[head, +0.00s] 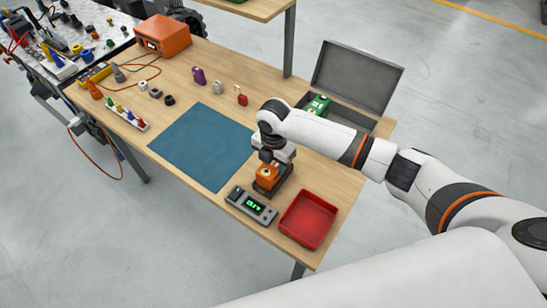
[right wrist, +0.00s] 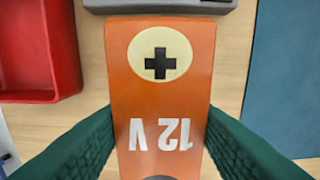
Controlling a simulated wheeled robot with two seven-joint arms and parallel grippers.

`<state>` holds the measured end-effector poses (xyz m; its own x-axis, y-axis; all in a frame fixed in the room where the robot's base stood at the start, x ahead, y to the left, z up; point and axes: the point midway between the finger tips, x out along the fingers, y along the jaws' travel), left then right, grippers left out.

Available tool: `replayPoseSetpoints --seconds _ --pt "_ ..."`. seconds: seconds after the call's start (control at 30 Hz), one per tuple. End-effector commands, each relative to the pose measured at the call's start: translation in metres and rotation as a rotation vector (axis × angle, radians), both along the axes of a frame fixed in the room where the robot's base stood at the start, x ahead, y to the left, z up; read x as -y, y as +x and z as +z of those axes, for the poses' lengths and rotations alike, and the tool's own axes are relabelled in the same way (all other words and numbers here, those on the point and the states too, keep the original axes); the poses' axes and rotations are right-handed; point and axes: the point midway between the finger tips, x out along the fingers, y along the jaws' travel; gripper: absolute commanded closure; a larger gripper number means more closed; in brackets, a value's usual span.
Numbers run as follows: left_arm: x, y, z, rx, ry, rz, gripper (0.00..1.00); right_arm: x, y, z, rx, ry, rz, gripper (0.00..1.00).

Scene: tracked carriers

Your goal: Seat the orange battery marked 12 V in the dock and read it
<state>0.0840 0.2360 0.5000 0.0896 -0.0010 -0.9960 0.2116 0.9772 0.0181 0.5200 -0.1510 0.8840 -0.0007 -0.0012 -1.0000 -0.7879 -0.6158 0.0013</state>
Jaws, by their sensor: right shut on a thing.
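The orange battery (head: 267,176) is at the near side of the wooden table, beside the blue mat. In the right wrist view the battery (right wrist: 165,100) shows a black plus on a cream disc and "12 V" upside down. My right gripper (right wrist: 158,118) is shut on it, one dark green finger at each side. A dark part shows around its foot in the head view; I cannot tell whether this is the dock or whether the battery is seated. A grey unit (head: 251,206) with a lit green display stands just in front; its digits are too small to read surely. My left gripper is out of view.
A red tray (head: 308,219) stands right of the grey unit. An open grey case (head: 357,78) with a green block (head: 318,106) is at the back right. The blue mat (head: 203,146) is bare. Small purple, grey and red things (head: 241,95) stand behind it.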

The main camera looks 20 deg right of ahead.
Motion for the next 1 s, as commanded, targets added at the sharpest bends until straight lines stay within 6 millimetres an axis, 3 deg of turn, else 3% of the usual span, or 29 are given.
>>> replayPoseSetpoints --seconds 0.27,0.3,0.4,0.77,1.0 --pt "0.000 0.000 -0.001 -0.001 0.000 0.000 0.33 -0.001 0.002 0.000 0.005 0.004 0.000 1.00" --pt "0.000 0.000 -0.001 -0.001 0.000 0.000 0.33 0.000 0.000 -0.003 0.000 0.001 0.000 0.50" --pt "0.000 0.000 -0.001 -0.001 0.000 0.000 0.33 0.000 0.000 -0.002 0.000 0.001 0.000 0.33" --pt "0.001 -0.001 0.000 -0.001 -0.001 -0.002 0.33 0.000 0.000 0.003 0.001 0.001 0.000 0.33" --pt "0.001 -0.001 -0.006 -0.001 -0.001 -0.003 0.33 -0.001 0.001 0.042 0.005 0.003 0.002 0.33"
